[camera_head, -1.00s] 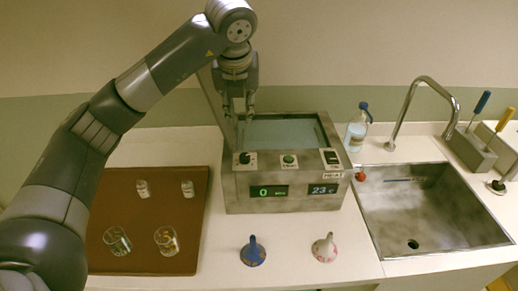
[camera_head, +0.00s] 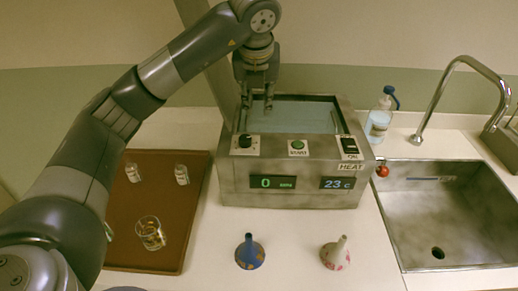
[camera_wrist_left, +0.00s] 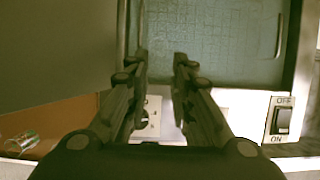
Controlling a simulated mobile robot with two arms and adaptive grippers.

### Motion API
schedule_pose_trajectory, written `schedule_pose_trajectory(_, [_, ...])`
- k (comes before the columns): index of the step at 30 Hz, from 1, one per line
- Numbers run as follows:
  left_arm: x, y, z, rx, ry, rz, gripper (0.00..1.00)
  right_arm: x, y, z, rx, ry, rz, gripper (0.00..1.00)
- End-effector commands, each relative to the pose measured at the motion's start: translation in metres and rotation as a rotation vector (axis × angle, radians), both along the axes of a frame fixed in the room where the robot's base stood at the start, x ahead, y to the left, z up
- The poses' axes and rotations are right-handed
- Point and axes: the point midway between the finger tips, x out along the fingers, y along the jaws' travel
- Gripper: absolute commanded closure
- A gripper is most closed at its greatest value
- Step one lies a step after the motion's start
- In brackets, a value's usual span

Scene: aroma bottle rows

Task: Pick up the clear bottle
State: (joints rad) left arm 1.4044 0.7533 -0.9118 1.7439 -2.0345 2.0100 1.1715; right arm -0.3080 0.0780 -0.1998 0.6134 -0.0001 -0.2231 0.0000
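Two small clear bottles with pale labels stand upright at the back of the brown tray: a left bottle (camera_head: 133,173) and a right bottle (camera_head: 182,174). I cannot tell which one the task means. My left gripper (camera_head: 256,104) points down over the open water bath of the grey heater, well to the right of and above the bottles. In the left wrist view its two fingers (camera_wrist_left: 160,62) are apart with nothing between them. My right gripper is not in view.
A glass beaker (camera_head: 151,234) stands on the brown tray (camera_head: 165,161). The heater (camera_head: 297,183) has a front panel. A blue flask (camera_head: 250,252) and a white-pink flask (camera_head: 336,253) stand before it. A blue-capped wash bottle (camera_head: 379,120) and sink (camera_head: 465,215) are right.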

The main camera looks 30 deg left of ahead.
Motion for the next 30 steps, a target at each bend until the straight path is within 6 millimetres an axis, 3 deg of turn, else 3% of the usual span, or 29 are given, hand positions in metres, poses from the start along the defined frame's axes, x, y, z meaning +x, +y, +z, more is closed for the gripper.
schedule_pose_trajectory(1, [0.0,0.0,-0.009,0.0,0.0,0.0,0.78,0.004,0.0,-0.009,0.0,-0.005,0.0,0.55])
schedule_pose_trajectory(10, [0.009,0.004,-0.037,-0.001,0.005,-0.001,0.78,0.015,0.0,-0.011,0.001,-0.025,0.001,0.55])
schedule_pose_trajectory(20, [0.022,0.011,-0.064,0.0,0.002,0.001,0.78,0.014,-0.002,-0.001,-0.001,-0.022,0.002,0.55])
schedule_pose_trajectory(30, [0.04,0.021,-0.103,0.0,0.002,-0.001,0.78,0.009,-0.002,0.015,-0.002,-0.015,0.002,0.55])
